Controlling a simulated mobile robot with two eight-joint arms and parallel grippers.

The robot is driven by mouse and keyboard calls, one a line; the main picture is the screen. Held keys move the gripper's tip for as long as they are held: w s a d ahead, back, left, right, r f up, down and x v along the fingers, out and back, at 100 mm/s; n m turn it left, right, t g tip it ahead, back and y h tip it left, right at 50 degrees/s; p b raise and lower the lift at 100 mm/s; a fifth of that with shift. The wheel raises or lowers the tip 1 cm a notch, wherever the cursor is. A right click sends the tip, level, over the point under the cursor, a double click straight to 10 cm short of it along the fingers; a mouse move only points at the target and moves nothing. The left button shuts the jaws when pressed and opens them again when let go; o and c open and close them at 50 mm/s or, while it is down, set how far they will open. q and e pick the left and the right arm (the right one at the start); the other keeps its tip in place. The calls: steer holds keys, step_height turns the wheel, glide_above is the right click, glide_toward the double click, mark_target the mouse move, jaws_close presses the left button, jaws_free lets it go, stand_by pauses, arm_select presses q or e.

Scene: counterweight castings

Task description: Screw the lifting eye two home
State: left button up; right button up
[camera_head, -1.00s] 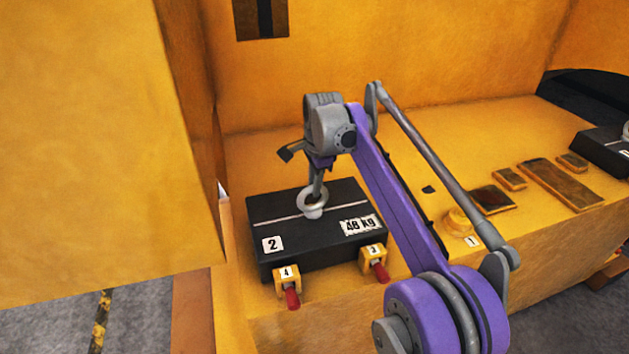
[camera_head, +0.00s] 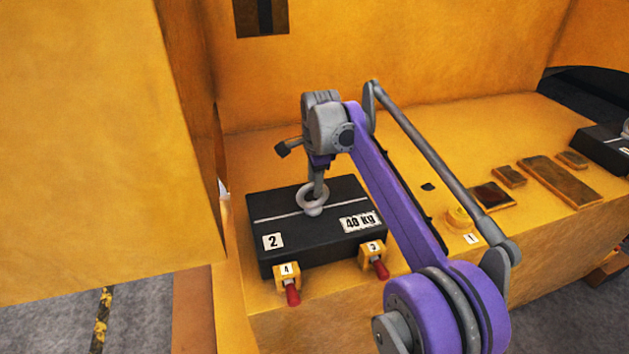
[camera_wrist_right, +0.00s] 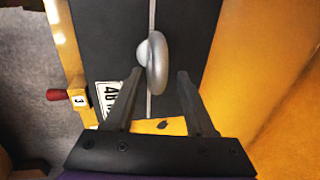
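The lifting eye (camera_head: 311,208) is a pale grey ring on a small collar. In the right wrist view the ring (camera_wrist_right: 157,62) shows nearly edge-on. My right gripper (camera_head: 317,188) points down at the ring from above. In the right wrist view its two fingers (camera_wrist_right: 160,74) are apart, with the ring's near part between them. A gap shows between the ring and the right-hand finger; contact at the left-hand finger cannot be told. My left gripper is not in view.
Two yellow clamps with red handles, labelled 4 (camera_head: 287,275) and 3 (camera_head: 373,258), sit at the casting's front edge. A large yellow panel (camera_head: 90,150) fills the left. Flat plates (camera_head: 560,182) and another black casting (camera_head: 605,146) lie to the right on the yellow ledge.

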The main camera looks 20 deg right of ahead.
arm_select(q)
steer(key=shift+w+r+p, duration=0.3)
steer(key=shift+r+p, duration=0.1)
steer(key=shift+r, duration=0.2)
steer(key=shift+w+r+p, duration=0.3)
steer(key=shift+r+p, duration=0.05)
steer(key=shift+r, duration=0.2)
arm_select(e)
step_height(320, 180, up, 11)
steer(key=s, duration=0.2)
steer(key=shift+f, duration=0.2)
steer(key=shift+s, duration=0.1)
steer(key=s+f+n+t, duration=0.2)
steer(key=s+f+n, duration=0.7)
steer(key=s, duration=0.6)
steer(key=s+f+n+t, duration=0.1)
steer(key=s+f+n, duration=0.7)
steer(key=s+f, duration=0.6)
steer(key=shift+s+d+n+t, duration=0.3)
steer(key=shift+s+n+t, duration=0.1)
steer(key=shift+s, duration=0.1)
